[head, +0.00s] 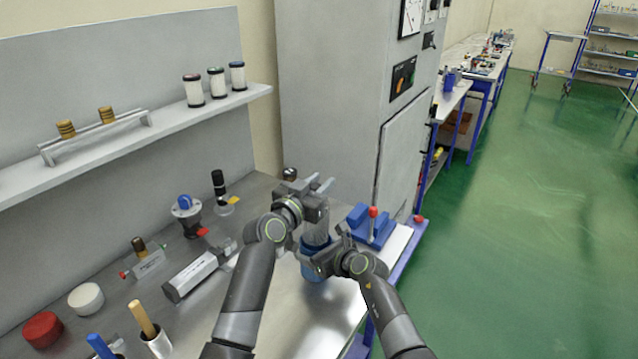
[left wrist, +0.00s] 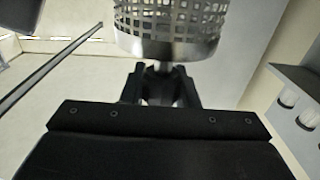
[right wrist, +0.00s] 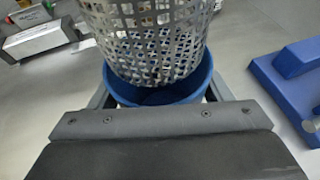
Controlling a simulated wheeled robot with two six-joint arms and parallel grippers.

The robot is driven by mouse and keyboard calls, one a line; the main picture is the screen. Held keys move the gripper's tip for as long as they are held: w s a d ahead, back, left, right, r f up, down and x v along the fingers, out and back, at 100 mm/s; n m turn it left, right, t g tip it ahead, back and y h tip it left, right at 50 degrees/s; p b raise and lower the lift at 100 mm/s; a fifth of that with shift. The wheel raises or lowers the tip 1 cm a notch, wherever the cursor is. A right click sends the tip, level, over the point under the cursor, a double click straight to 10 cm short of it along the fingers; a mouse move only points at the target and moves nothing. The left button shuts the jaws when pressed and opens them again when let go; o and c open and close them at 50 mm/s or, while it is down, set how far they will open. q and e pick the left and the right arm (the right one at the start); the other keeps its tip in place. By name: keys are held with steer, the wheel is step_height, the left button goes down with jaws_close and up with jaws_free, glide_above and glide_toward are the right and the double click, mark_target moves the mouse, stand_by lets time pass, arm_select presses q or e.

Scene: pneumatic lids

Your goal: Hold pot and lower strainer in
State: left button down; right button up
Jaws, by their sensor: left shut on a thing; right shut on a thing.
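The strainer is a grey perforated metal basket (right wrist: 155,35) with a solid metal band and a short stem, also seen in the left wrist view (left wrist: 170,22). My left gripper (head: 314,192) is shut on the stem (left wrist: 160,66) at its top. The blue pot (right wrist: 200,85) stands upright on the metal bench, partly hidden in the head view (head: 314,274). My right gripper (head: 322,260) is shut on the pot's side. The strainer's lower end overlaps the pot's opening, with blue inner wall showing around it. I cannot tell how deep it sits.
A blue fixture with a red-knobbed lever (head: 372,225) stands close to the right of the pot. A silver cylinder (head: 196,274), a blue-topped valve (head: 186,212) and several small parts lie to the left. A grey cabinet (head: 340,90) rises behind. The bench front is clear.

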mark_target(308, 233)
arm_select(q)
steer(key=shift+f, duration=5.6)
steer(key=c, duration=1)
jaws_free()
steer(key=shift+c, duration=0.2)
steer(key=shift+s, duration=0.1)
steer(key=shift+v, duration=3.95)
